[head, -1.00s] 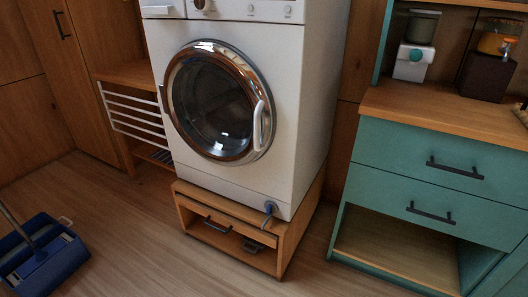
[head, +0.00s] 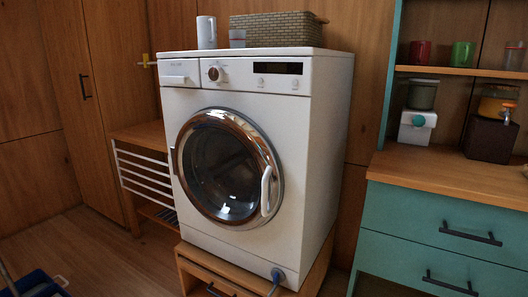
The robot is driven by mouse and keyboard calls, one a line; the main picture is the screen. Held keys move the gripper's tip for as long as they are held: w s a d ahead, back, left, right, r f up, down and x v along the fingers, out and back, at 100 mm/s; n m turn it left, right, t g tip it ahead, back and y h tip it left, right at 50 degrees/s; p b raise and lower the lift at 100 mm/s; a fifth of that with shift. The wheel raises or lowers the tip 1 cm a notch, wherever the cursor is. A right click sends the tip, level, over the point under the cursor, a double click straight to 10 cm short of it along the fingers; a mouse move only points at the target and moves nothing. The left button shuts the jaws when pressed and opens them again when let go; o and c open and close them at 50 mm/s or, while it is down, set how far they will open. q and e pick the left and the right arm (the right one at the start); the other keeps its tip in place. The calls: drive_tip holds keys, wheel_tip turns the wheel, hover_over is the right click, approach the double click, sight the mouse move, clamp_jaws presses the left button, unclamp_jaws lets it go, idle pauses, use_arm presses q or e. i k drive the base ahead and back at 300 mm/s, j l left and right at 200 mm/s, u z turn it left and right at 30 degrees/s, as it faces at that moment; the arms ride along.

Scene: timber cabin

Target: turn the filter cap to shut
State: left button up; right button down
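The filter cap (head: 278,274) is a small blue part low on the front of the white washing machine (head: 240,238), near its bottom right corner. A thin grey piece hangs down from the cap toward the wooden stand. The cap is too small here to tell whether it is shut. The machine's round door (head: 228,166) looks closed, with a white handle on its right side. Neither of my grippers is in the head view.
The machine stands on a wooden stand (head: 192,262). A wicker basket (head: 266,30) and a white cup (head: 207,32) are on top. A teal cabinet (head: 425,252) stands at the right. A blue bucket (head: 38,284) is on the floor at the lower left.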

sight(278, 276)
drive_tip(key=k+j+z, duration=0.1)
drive_tip(key=j+z, duration=0.35)
drive_tip(key=j, duration=1.8)
drive_tip(key=i+l, duration=0.2)
drive_tip(key=i, duration=0.3)
drive_tip(key=i+l, duration=0.15)
drive_tip(key=i, duration=0.35)
